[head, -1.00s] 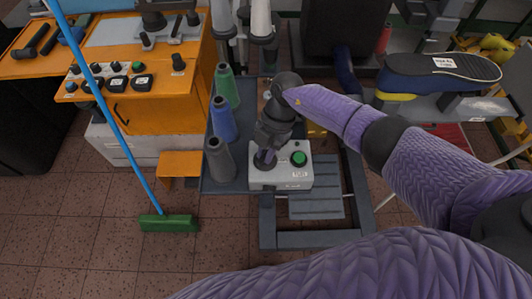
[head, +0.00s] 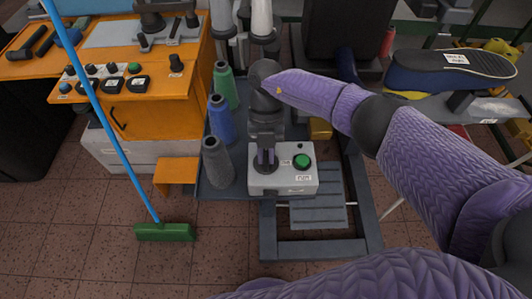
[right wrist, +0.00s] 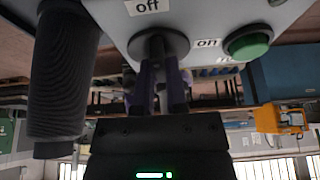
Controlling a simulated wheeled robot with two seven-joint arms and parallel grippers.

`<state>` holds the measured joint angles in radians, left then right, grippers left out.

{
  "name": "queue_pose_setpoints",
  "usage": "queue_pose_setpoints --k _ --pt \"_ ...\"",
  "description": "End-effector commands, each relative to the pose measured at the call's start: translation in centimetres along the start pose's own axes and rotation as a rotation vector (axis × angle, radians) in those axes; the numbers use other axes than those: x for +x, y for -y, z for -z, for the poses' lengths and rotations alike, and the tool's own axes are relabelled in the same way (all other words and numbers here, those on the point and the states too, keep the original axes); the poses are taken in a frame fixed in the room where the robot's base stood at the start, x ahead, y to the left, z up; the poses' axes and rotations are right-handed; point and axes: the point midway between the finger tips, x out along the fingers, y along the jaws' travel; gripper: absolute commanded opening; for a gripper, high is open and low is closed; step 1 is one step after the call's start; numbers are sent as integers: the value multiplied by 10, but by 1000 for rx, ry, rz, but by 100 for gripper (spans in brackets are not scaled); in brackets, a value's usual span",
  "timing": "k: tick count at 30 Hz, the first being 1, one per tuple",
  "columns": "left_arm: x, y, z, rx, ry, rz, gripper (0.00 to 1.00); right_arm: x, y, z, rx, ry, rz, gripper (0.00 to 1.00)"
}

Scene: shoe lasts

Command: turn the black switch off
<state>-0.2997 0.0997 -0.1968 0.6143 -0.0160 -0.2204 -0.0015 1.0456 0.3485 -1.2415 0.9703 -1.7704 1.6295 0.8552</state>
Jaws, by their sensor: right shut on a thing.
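The grey switch box (head: 285,184) stands on a dark shelf in the middle of the head view. It has a black switch on its left and a green button (head: 302,161) on its right. My right gripper (head: 265,160) points down at the switch, its body upright over it. In the right wrist view the gripper (right wrist: 160,95) is shut on the black switch (right wrist: 158,42), whose round base shows. A label reading "off" (right wrist: 147,6) and one reading "on" (right wrist: 207,43) sit beside it. The fingers partly hide the switch. My left gripper is not in view.
Grey, blue and green thread cones (head: 221,120) stand close left of the box. An orange machine (head: 150,115) with buttons is farther left, with a green broom (head: 165,232) before it.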

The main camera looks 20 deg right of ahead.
Motion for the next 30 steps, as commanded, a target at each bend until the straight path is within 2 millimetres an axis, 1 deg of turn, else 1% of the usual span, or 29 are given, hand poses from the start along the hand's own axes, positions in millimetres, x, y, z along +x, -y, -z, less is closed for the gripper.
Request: queue_pose_setpoints --k 17,18,20,21,22,23,30 --pt "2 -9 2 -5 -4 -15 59 0 0 0 -26 1 12 0" --pt "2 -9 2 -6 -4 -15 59 0 0 0 -26 1 12 22" --pt "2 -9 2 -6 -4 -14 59 0 0 0 -26 1 12 35" --pt "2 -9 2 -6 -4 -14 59 0 0 0 -26 0 11 44" --pt "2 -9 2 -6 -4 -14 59 0 0 0 -26 0 11 50" --pt "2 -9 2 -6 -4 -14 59 0 0 0 -26 0 11 51" --pt "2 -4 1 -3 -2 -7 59 -1 0 0 -25 1 11 51"
